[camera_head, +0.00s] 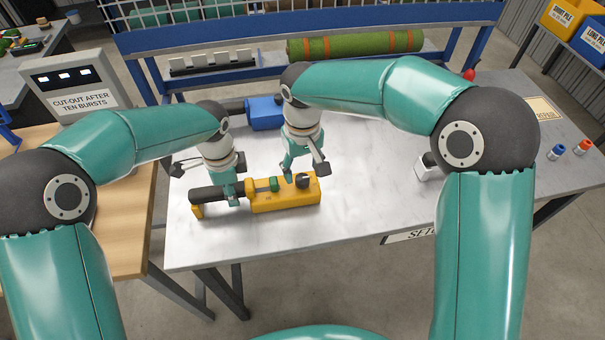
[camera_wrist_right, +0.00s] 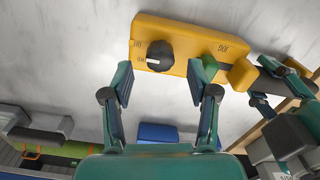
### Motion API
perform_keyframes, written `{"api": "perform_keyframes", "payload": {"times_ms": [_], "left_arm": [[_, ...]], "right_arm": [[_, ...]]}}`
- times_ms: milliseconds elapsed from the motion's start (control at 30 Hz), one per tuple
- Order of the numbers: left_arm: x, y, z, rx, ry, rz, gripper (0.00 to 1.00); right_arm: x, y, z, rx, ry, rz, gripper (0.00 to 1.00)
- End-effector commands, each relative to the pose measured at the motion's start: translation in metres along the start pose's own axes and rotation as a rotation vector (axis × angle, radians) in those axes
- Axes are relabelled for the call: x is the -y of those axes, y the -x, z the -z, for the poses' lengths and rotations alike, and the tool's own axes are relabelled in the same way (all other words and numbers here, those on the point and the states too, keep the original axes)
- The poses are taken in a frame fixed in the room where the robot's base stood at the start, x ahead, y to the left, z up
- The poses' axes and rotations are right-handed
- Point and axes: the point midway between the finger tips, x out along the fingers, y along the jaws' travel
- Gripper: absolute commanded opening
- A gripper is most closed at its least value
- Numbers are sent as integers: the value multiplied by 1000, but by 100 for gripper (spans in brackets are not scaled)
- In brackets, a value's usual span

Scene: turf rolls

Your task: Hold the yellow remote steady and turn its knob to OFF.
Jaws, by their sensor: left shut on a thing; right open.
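The yellow remote (camera_head: 262,203) lies on the metal table, with a black grip (camera_head: 207,193) at its left end. A green button (camera_head: 274,184) and a black knob (camera_head: 302,180) are on its top. My left gripper (camera_head: 231,195) is shut on the remote around its grip end. My right gripper (camera_head: 305,173) is open above the knob, apart from it. In the right wrist view, the knob (camera_wrist_right: 160,55) stands beyond the open fingers (camera_wrist_right: 160,82) and bears a white mark at its lower edge. The small lettering on the remote (camera_wrist_right: 185,38) is too blurred to read surely.
A blue device (camera_head: 265,112) stands behind the grippers. A green turf roll (camera_head: 355,45) lies on the rack at the back. A cut-out box (camera_head: 75,85) stands at the left. The table's right part (camera_head: 400,130) is mostly clear, with small blue and orange items (camera_head: 558,152) at its far right.

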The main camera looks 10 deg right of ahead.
Motion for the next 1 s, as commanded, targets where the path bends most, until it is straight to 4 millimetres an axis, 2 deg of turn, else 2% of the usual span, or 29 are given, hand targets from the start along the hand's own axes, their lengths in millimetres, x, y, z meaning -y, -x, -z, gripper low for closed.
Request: {"api": "perform_keyframes", "payload": {"times_ms": [200,400,600,933,967,1000], "left_arm": [[-1,-3,0,2,-1,-4,0],[-1,-3,0,2,-1,-4,0],[-1,-2,0,2,-1,-4,0],[-1,-2,0,2,-1,-4,0],[-1,-2,0,2,-1,-4,39],[-1,-2,0,2,-1,-4,46]], "right_arm": [[0,46,1,-7,-1,1,59],[0,75,1,-4,0,1,59],[0,86,0,-1,0,1,59],[0,86,0,-1,0,1,59],[0,86,0,-1,0,1,59],[0,86,0,-1,0,1,59]]}}
